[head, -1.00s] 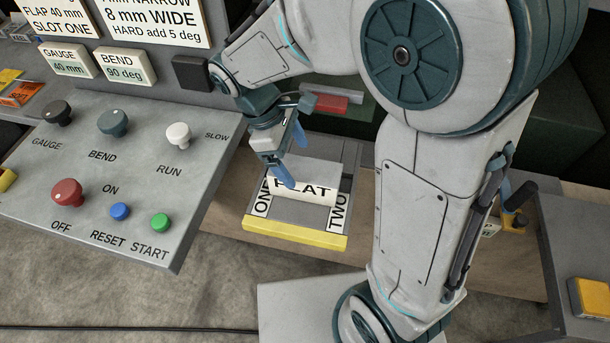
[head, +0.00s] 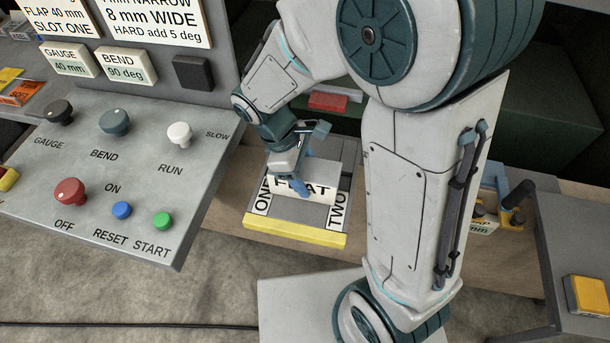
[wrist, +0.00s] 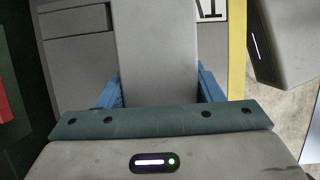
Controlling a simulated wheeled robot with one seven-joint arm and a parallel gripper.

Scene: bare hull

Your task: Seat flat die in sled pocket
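The flat die (head: 322,186) is a grey block with a white label reading FLAT. It lies on the grey sled (head: 290,239), between the strips marked ONE and TWO; whether it sits down in a pocket is hard to see. My gripper (head: 302,170) is over the die, with one blue finger in front of the label and the other behind. In the wrist view the die (wrist: 157,45) fills the space between the fingers (wrist: 158,92). The fingers look spread around it; contact is not clear.
A control panel (head: 120,180) with knobs and buttons stands close on the left of the sled. A red block (head: 328,102) lies behind it. A grey stand with a yellow pad (head: 585,295) is at the right. Bare floor lies in front.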

